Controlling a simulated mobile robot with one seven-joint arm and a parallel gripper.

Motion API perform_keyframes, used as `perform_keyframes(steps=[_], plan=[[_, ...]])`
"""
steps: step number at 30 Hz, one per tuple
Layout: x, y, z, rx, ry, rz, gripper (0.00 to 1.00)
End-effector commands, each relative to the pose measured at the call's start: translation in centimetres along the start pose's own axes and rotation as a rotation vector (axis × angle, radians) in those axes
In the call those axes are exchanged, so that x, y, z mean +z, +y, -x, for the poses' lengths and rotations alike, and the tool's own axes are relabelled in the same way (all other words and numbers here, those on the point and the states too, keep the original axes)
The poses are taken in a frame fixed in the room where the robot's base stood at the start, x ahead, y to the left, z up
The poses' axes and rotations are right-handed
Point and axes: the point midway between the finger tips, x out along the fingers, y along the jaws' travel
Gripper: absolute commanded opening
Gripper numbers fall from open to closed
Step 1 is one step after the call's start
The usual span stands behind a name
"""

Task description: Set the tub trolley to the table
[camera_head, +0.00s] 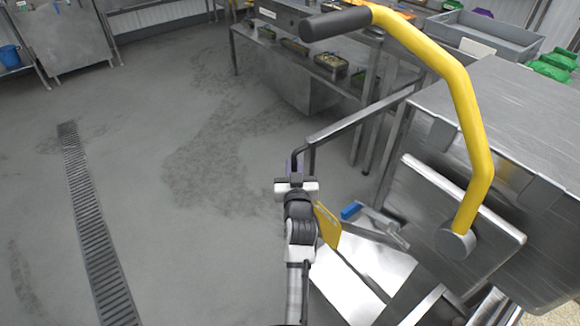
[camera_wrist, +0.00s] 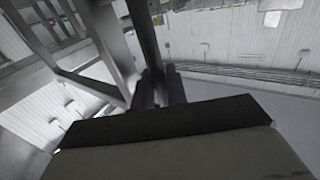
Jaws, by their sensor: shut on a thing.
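The tub trolley appears to be the steel body (camera_head: 455,225) at the right in the head view, with a tubular handle rail (camera_head: 360,119) reaching left from it. My gripper (camera_head: 294,165) is at the rail's bent left end, left of the steel body. In the wrist view, the fingers of my gripper (camera_wrist: 160,88) are shut on a dark bar (camera_wrist: 147,42), which I take to be this handle. The fingers hide the gripped part. A steel table (camera_head: 285,75) with several food trays stands behind the rail; the gap between it and the trolley is partly hidden.
A yellow bent bar (camera_head: 462,95) with a black grip crosses the upper right, close to the camera. A drain grate (camera_head: 90,220) runs along the floor at left. The floor (camera_head: 190,120) between drain and table is clear. A grey crate (camera_head: 487,38) stands at the back right.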

Motion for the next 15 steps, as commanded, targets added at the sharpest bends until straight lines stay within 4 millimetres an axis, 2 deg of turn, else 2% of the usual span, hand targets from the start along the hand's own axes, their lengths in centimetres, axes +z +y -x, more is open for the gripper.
perform_keyframes(steps=[1, 9, 15], plan=[[0.3, 0.7, 0.5, 0.008, -0.001, 0.001, 0.00], [0.2, 2.1, 2.6, 0.008, 0.000, 0.002, 0.00], [0.0, 2.6, 3.4, 0.008, 0.001, 0.002, 0.00]])
